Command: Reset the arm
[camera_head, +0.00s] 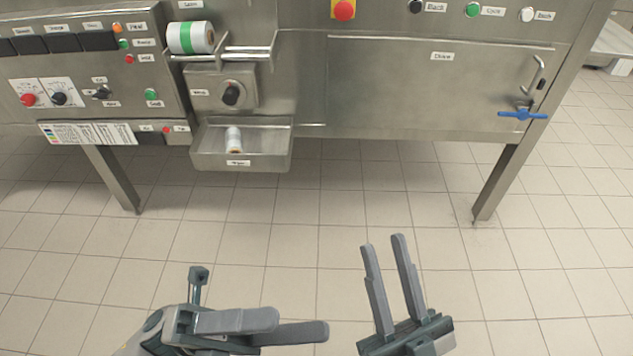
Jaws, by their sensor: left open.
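My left gripper (300,324) is at the bottom of the head view, left of centre, with its two grey fingers pointing right. They overlap from this angle, one nearer than the other, and nothing shows between them. My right gripper (382,243) is right of centre, with its two fingers pointing up and away from me. A gap shows between them and it is empty. Both grippers appear over the tiled floor, in front of the machine (440,90), and neither touches it.
The steel machine stands on legs across the back. It has a control panel at left, a roll with a green band (190,38), a tray (208,160) holding a small white roll (233,139), and a blue-handled valve (522,114) at right. The tiled floor (300,230) before it is clear.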

